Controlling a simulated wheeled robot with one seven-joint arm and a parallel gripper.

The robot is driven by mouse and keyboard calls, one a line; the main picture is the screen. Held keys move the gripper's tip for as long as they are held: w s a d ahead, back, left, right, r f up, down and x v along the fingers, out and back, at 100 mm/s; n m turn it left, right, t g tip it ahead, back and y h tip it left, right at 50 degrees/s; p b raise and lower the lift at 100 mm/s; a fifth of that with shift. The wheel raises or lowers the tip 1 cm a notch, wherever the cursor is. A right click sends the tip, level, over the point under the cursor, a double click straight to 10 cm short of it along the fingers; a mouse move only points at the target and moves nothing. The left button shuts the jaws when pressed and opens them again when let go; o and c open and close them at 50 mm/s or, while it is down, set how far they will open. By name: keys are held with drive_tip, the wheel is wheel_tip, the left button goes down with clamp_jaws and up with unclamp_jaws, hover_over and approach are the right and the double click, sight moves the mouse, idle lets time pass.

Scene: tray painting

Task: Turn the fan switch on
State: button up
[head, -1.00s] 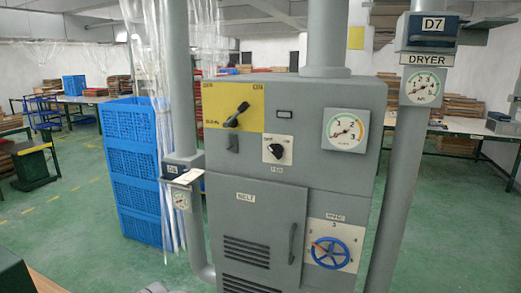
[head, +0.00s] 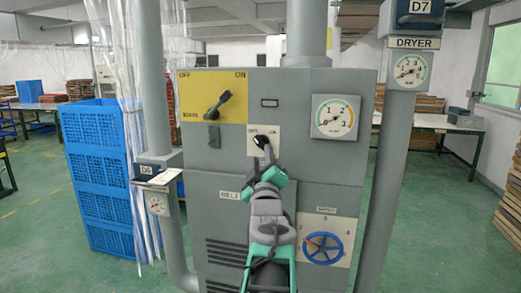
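The fan switch (head: 261,140) is a small black knob on a white plate (head: 252,131) in the middle of the grey machine cabinet. The plate has small marks at its upper left and upper right. The knob's visible end points up and slightly left. My gripper (head: 267,160), with dark fingers and green parts, is right at the knob from below and in front. It hides the knob's lower part and the label under the plate. I cannot tell whether the fingers are closed on the knob or only beside it.
A larger black lever (head: 218,104) sits on a yellow OFF/ON plate (head: 190,87) to the upper left. A gauge (head: 335,117) is to the right, and a blue handwheel (head: 322,248) lower right. Pipes (head: 376,190) flank the cabinet. Blue crates (head: 97,185) stand at left.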

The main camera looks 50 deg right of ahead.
sight(261, 145)
drive_tip(key=p+x, duration=0.1)
drive_tip(key=x, duration=0.5)
drive_tip(key=shift+w+d+p, duration=0.2)
drive_tip(key=shift+d+p, duration=0.05)
drive_tip(key=shift+p, duration=0.1)
drive_tip(key=shift+c, duration=0.4)
clamp_jaws()
